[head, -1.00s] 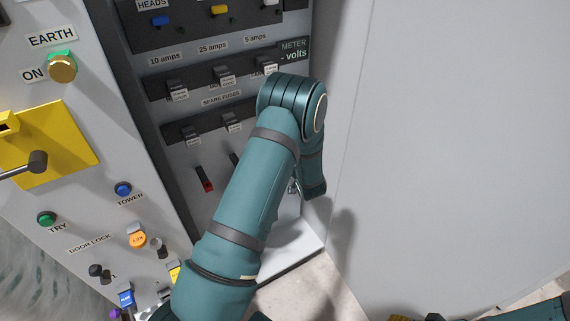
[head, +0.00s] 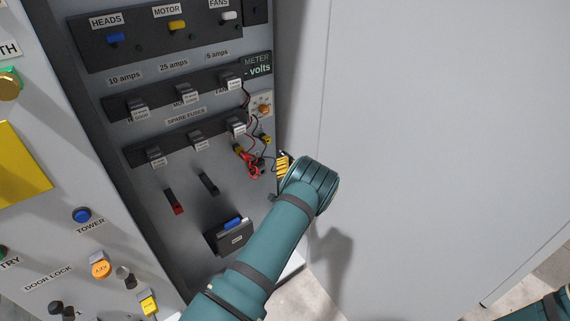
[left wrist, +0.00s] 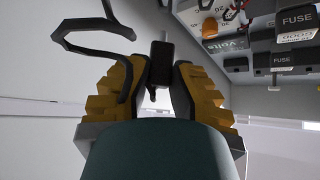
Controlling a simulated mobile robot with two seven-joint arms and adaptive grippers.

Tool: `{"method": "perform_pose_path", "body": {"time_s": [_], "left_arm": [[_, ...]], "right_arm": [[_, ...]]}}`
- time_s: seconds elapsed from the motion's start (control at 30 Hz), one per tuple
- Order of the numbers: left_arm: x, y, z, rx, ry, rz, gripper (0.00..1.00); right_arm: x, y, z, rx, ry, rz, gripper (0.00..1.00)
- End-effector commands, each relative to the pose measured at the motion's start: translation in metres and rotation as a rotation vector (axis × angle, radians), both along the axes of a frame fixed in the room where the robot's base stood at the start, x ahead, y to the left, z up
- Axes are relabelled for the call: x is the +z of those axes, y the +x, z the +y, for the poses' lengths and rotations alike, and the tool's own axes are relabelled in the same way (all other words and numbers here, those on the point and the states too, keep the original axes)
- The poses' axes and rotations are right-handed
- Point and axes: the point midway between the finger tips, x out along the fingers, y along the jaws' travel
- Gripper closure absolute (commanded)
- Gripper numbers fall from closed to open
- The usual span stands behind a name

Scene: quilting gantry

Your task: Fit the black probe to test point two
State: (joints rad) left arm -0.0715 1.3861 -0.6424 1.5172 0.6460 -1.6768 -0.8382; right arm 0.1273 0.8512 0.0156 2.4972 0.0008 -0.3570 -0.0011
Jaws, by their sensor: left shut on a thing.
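My left gripper (head: 283,166) is beside the right edge of the open cabinet panel, partly hidden behind my wrist. In the left wrist view, the gripper (left wrist: 160,85) has its yellow-padded fingers closed on a small black piece, the black probe (left wrist: 161,62). A black lead (left wrist: 85,25) loops at the left of that view. The meter (head: 257,66) reads "- volts", with an orange dial (head: 264,109) below it. Red and black leads (head: 252,168) hang tangled under the dial. No label for test point two is readable. My right gripper is out of view.
Fuse holders (head: 186,92) and spare fuses (head: 197,138) line the panel. A slot with a red end (head: 175,202), a black slot (head: 208,183) and a black box with a blue top (head: 230,235) are below.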

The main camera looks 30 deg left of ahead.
Motion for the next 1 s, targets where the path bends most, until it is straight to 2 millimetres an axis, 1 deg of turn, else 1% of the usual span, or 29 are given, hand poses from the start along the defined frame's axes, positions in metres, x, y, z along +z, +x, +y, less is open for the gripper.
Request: {"method": "perform_pose_path", "body": {"time_s": [0.17,0.27,0.63,0.73,1.0], "left_arm": [[-0.001,0.0,0.0,0.0,-0.001,0.0,1.0],[-0.002,-0.001,0.0,0.0,-0.001,0.0,1.0],[-0.001,0.011,0.029,0.001,-0.002,-0.001,1.0],[0.0,0.014,0.037,0.001,-0.001,-0.001,1.0],[-0.001,0.02,0.051,0.001,-0.002,0.0,1.0]], "right_arm": [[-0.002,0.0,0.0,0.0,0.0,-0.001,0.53],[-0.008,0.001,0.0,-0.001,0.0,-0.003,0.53],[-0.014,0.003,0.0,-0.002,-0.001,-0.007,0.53],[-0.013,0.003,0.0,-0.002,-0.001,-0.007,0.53],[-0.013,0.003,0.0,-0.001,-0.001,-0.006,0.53]]}}
